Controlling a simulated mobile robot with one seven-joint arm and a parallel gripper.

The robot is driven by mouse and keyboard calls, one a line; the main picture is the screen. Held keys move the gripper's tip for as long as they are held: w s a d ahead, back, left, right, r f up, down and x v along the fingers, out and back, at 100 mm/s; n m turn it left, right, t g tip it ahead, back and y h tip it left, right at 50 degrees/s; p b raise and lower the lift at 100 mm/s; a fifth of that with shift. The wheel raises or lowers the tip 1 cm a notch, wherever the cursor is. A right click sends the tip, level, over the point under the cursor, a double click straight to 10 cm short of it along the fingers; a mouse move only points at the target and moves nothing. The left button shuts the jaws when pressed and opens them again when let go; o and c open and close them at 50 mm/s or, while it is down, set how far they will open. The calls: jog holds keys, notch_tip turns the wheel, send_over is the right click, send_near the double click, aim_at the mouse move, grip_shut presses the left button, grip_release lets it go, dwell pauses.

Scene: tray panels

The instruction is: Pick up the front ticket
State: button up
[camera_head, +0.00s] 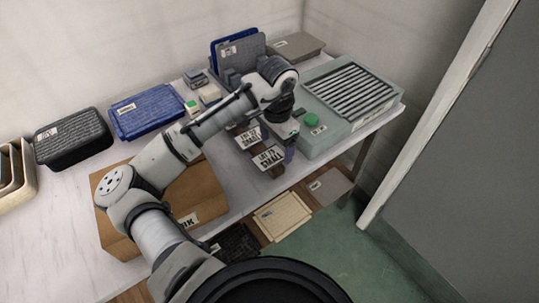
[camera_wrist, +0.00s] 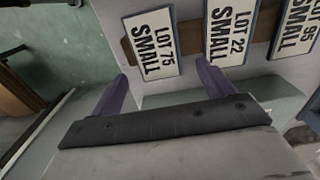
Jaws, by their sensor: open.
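The front ticket, a white card with a dark edge reading "LOT 75 SMALL" (camera_wrist: 152,45), is nearest the table's front edge; it also shows in the head view (camera_head: 268,158). A second ticket, "LOT 22 SMALL" (camera_wrist: 231,32), stands behind it, also seen in the head view (camera_head: 248,137). A third, "LOT 95 SMALL" (camera_wrist: 296,28), is cut off at the right. A brown wooden holder (camera_wrist: 190,38) runs behind the tickets. My gripper (camera_wrist: 163,72) is open and empty, its purple fingers on either side of the front ticket's lower end in the wrist view. Contact cannot be told.
A grey-green slatted box (camera_head: 345,100) with a green button stands right of my gripper. A cardboard box (camera_head: 200,195) lies under my arm. Blue (camera_head: 148,110) and black (camera_head: 72,138) trays sit at the left. Flat panels (camera_head: 283,215) lie below the table's front edge.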

jog(key=shift+f, duration=1)
jog(key=shift+f, duration=0.1)
jog(key=c, duration=1.1)
jog(key=shift+o, duration=0.2)
